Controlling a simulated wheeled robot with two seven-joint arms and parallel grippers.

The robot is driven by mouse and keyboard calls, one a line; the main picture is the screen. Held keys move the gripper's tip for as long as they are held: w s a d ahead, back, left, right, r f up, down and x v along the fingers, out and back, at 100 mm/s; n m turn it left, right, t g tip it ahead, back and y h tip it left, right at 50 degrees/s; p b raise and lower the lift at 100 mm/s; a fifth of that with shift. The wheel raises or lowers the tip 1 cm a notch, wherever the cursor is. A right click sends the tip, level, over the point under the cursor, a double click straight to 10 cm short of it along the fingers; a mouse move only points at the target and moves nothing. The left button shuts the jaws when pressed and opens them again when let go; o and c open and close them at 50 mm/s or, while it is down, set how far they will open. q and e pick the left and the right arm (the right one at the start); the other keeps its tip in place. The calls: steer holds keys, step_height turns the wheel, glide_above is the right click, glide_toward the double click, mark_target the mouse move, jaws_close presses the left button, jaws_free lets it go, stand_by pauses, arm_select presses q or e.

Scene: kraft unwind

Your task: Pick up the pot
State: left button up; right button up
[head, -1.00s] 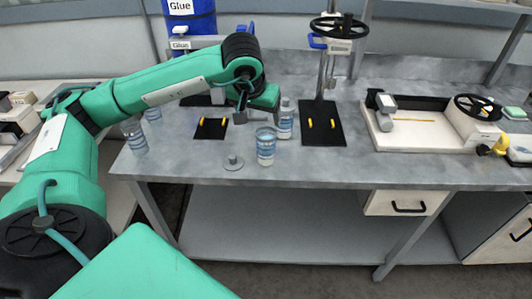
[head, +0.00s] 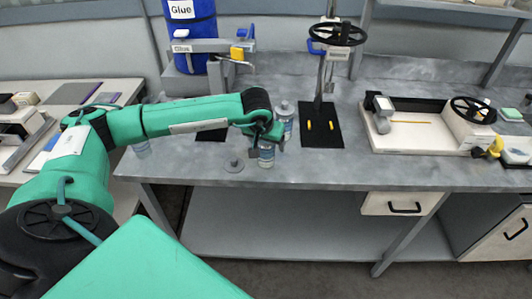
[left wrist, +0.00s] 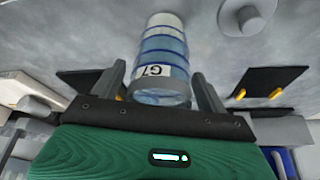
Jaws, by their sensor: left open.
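The pot is a small clear jar (head: 266,154) with a blue banded label, standing near the front edge of the grey bench. In the left wrist view the pot (left wrist: 158,62) shows a white tag reading G7 and sits between the two dark fingers. My left gripper (head: 265,139) is open and right at the pot in the head view, hiding its upper part. In the left wrist view my left gripper (left wrist: 158,80) has one finger on each side of the pot. I cannot tell whether either finger touches it. My right gripper is not in view.
A grey lid-like disc with a knob (head: 233,165) lies just left of the pot. A clear bottle (head: 284,115) stands close behind it. A black stand with a handwheel (head: 322,130) is to the right. The bench front right of the pot is clear.

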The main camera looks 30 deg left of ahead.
arm_select(q)
steer(key=c, duration=1.4)
steer(key=shift+r, duration=0.15)
